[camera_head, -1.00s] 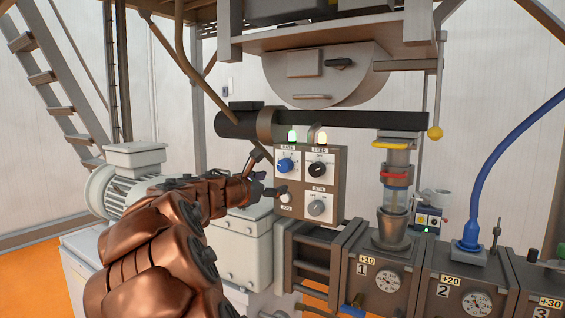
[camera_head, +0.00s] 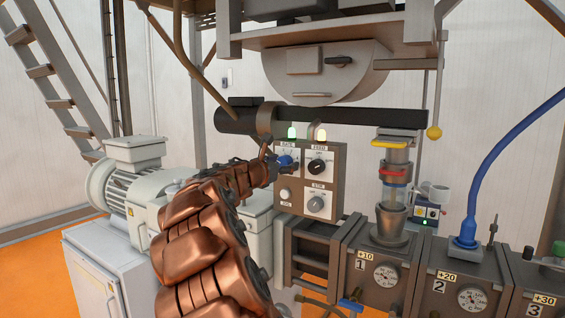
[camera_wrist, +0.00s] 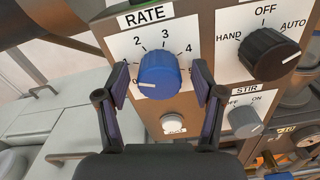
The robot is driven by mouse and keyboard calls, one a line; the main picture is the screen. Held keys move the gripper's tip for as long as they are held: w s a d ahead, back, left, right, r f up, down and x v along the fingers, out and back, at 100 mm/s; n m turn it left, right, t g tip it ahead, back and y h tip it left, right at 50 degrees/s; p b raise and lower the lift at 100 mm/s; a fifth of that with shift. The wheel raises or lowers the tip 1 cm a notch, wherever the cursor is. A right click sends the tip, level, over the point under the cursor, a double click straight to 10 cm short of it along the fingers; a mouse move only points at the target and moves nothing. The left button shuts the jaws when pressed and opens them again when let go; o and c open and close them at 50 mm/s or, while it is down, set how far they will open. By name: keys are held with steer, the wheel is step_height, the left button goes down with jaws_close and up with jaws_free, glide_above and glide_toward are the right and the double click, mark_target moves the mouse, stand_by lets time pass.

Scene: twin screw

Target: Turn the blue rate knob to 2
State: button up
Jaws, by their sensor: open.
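The blue rate knob (camera_wrist: 160,72) sits on a white plate marked RATE (camera_wrist: 145,15), with 2, 3 and 4 around its top. Its white pointer line is at the lower left and points left, towards the low end of the scale; the left finger partly covers the marks there. My gripper (camera_wrist: 158,82) is open, with one finger on each side of the knob. Gaps show between the fingers and the knob. In the head view the blue knob (camera_head: 285,160) is partly covered by my gripper.
The black HAND/OFF/AUTO knob (camera_wrist: 268,55) is close on the right. The grey STIR knob (camera_wrist: 244,121) and a white push button (camera_wrist: 173,122) lie below. A green lamp (camera_head: 292,132) and a pale lamp (camera_head: 322,132) are lit atop the panel.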

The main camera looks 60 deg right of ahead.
steer(key=c, duration=1.1)
steer(key=shift+c, duration=0.2)
steer(key=shift+f+m+b, duration=0.1)
steer(key=shift+m+b, duration=0.2)
steer(key=shift+b, duration=0.15)
steer(key=m+b, duration=0.3)
steer(key=b, duration=0.1)
steer(key=shift+f, duration=0.15)
steer(key=m+b, duration=0.3)
steer(key=shift+m+b, duration=0.7)
steer(key=shift+m, duration=0.3)
steer(key=shift+r, duration=0.2)
